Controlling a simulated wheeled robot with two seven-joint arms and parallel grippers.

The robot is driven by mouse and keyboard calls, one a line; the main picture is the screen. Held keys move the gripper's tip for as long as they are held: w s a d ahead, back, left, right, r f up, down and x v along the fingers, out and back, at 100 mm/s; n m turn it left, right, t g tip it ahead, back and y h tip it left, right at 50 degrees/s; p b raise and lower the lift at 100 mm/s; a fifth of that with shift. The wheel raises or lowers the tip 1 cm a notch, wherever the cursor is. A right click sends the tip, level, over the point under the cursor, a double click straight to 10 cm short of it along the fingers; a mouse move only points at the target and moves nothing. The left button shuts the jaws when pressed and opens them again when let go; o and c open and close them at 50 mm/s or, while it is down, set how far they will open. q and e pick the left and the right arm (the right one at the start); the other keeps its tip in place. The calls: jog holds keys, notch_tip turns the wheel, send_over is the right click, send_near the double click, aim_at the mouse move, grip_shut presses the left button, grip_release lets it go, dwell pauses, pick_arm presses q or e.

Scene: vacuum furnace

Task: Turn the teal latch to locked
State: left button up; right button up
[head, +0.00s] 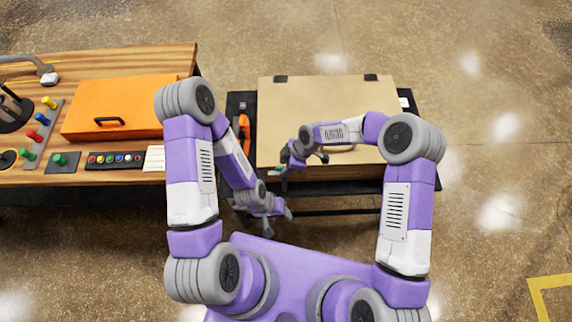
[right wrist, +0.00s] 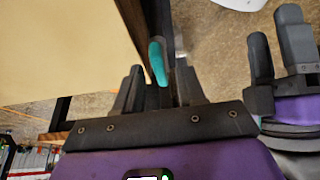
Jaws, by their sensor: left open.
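The teal latch (right wrist: 157,63) stands at the edge of the furnace box in the right wrist view. A small bit of teal shows by my right gripper (head: 283,172) in the head view. In the right wrist view, the right gripper's two dark fingers (right wrist: 159,84) lie on either side of the latch's lower end. I cannot tell whether they press on it. My left gripper (head: 279,219) is open and empty, lower and nearer my body. Its fingers also show at the right of the right wrist view (right wrist: 274,36).
The beige-topped box (head: 335,95) stands on a dark table, with an orange object (head: 241,135) on its left. A wooden bench (head: 135,60) at the left carries an orange case (head: 130,95) and a button strip (head: 115,160). The floor at right is clear.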

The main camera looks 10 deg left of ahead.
grip_shut()
